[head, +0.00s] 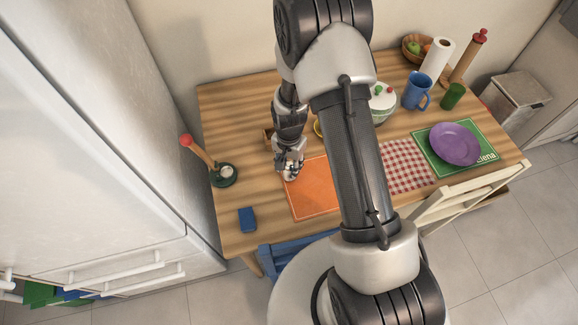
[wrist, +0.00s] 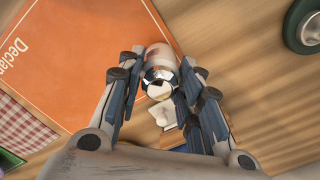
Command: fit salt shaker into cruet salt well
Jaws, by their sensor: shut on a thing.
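My gripper (head: 290,172) is over the left edge of the orange placemat (head: 313,188). In the wrist view its fingers (wrist: 161,88) are shut on the salt shaker, a small pale cylinder (wrist: 160,55) with a shiny metal end. The shaker is mostly hidden by my fingers in the head view. A small wooden holder (head: 268,138) shows partly behind my gripper in the head view; I cannot tell if it is the cruet. In the wrist view a small whitish piece (wrist: 165,113) shows between the fingers, just below the shaker. No salt well is clearly visible.
A dark green round base (head: 222,181) with a red-knobbed wooden stick stands at the left. A blue block (head: 247,220) lies at the front left. A lidded pot (head: 382,102), blue mug (head: 416,92) and purple plate (head: 455,143) are to the right.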

